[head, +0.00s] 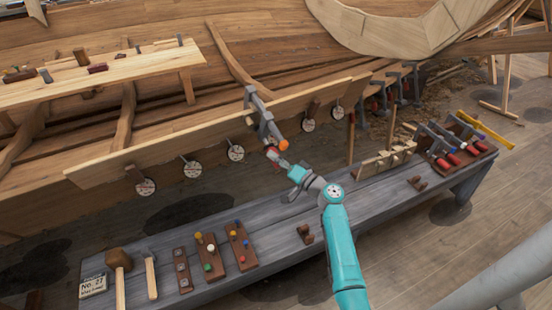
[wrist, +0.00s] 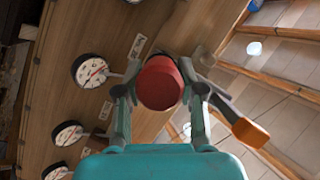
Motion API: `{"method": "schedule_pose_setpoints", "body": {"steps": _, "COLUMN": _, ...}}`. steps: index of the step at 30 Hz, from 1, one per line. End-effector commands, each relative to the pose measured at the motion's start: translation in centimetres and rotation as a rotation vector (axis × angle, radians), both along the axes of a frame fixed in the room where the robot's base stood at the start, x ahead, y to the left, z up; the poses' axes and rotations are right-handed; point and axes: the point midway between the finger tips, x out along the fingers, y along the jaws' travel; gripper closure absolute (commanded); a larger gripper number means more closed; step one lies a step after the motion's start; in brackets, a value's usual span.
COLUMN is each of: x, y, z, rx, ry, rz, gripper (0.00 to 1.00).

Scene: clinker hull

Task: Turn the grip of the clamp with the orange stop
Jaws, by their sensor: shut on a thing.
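The clamp (head: 262,112) is grey and hangs on the upper edge of the hull plank, with an orange stop (head: 283,144) at the end of its bar. The orange stop also shows in the wrist view (wrist: 250,132), right of my gripper. The clamp's red grip (wrist: 160,83) sits between my two fingers in the wrist view. My gripper (wrist: 160,95) is shut on this grip, one finger on each side. In the head view my gripper (head: 280,162) reaches up to the grip just below the orange stop.
Several round dials (head: 236,153) hang along the plank (head: 110,160).

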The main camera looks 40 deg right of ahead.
Motion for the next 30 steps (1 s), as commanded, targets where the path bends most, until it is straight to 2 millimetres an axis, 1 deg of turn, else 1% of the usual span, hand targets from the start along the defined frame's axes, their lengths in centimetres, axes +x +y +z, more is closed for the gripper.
{"method": "schedule_pose_setpoints", "body": {"steps": 6, "x": -0.12, "y": -0.05, "z": -0.3, "rx": 0.139, "ry": -0.019, "rz": 0.055, "gripper": 0.96}}
{"method": "schedule_pose_setpoints", "body": {"steps": 12, "x": -0.14, "y": -0.03, "z": -0.39, "rx": 0.219, "ry": -0.031, "rz": 0.088, "gripper": 0.96}}
{"method": "schedule_pose_setpoints", "body": {"steps": 19, "x": -0.14, "y": -0.01, "z": -0.43, "rx": 0.26, "ry": -0.037, "rz": 0.104, "gripper": 0.96}}
{"method": "schedule_pose_setpoints", "body": {"steps": 30, "x": -0.12, "y": 0.01, "z": -0.44, "rx": 0.266, "ry": -0.039, "rz": 0.107, "gripper": 0.96}}
